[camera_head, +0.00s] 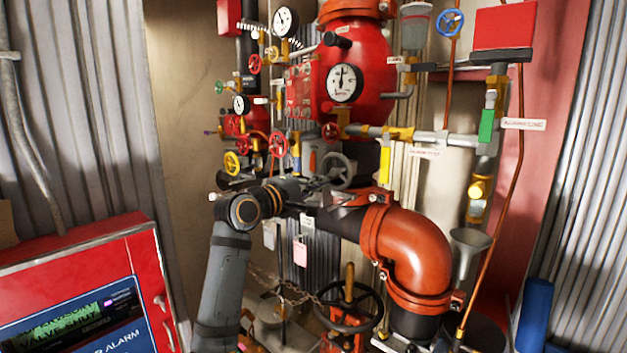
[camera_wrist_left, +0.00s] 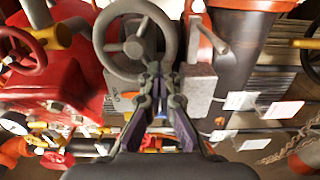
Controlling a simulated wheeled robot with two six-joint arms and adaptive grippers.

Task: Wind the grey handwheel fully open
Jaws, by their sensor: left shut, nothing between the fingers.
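The grey handwheel (camera_head: 338,170) is near the middle of the head view, among the valves below the red vessel. In the left wrist view the grey handwheel (camera_wrist_left: 133,47) fills the upper middle, with its hub, spokes and rim in sight. My left gripper (camera_head: 318,184) reaches in from the left, just left of the wheel. In the left wrist view my left gripper (camera_wrist_left: 160,72) is shut and empty, with its fingertips at the wheel's lower right rim. I cannot tell whether they touch it. My right gripper is not in view.
Smaller red handwheels (camera_head: 278,145) and a yellow one (camera_head: 232,163) crowd the left side. A large orange pipe elbow (camera_head: 415,250) stands below right. A dark handwheel with a chain (camera_head: 350,310) is below. A red alarm cabinet (camera_head: 140,260) stands at left.

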